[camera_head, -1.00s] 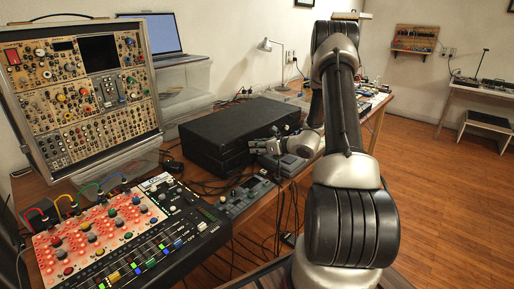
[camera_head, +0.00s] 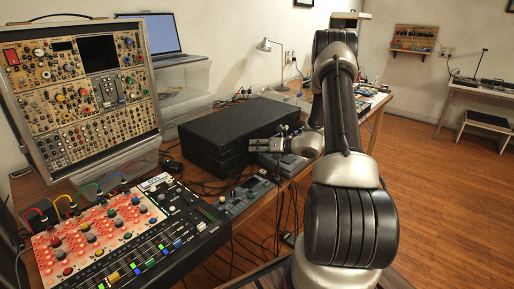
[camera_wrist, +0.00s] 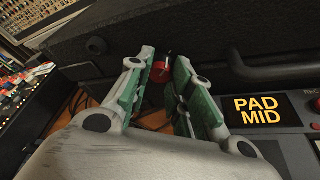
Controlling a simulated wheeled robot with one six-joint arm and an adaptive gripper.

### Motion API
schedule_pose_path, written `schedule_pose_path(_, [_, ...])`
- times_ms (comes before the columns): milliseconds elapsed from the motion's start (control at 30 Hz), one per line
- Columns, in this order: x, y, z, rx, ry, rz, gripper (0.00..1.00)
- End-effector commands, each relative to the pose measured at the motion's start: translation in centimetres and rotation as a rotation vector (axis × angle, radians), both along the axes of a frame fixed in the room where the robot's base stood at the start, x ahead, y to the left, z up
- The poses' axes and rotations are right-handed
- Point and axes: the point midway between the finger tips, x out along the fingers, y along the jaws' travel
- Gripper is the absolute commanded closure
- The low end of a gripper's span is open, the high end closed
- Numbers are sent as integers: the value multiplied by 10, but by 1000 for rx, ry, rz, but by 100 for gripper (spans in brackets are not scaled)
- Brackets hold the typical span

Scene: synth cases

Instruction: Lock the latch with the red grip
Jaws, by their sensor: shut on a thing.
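The black case (camera_head: 220,130) sits closed on the desk, and its dark front side also fills the top of the wrist view (camera_wrist: 220,35). The latch's red grip (camera_wrist: 158,73) shows on the case front in the wrist view, between the green-padded fingers of my gripper (camera_wrist: 163,66). The fingers are shut on the red grip; the exact contact is small and partly hidden. In the head view, my gripper (camera_head: 254,145) is at the case's front right side, and the red grip cannot be made out there.
A grey device with a "PAD MID" screen (camera_wrist: 260,111) is close to the right of my fingers. A mixer (camera_head: 165,225) and a small grey unit (camera_head: 247,194) stand in front of the case. Cables hang below the desk edge. A modular synth (camera_head: 80,90) stands left.

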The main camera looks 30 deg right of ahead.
Motion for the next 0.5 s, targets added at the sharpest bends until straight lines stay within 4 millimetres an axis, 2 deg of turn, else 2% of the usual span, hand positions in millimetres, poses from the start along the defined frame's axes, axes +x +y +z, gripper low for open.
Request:
schedule_pose_path(267, [1,-1,0,0,0,-1,100])
schedule_pose_path(300, [1,-1,0,-1,-1,-1,71])
schedule_pose_path(400, [0,0,0,-1,-1,-1,57])
schedule_pose_path(500, [0,0,0,-1,-1,-1,57])
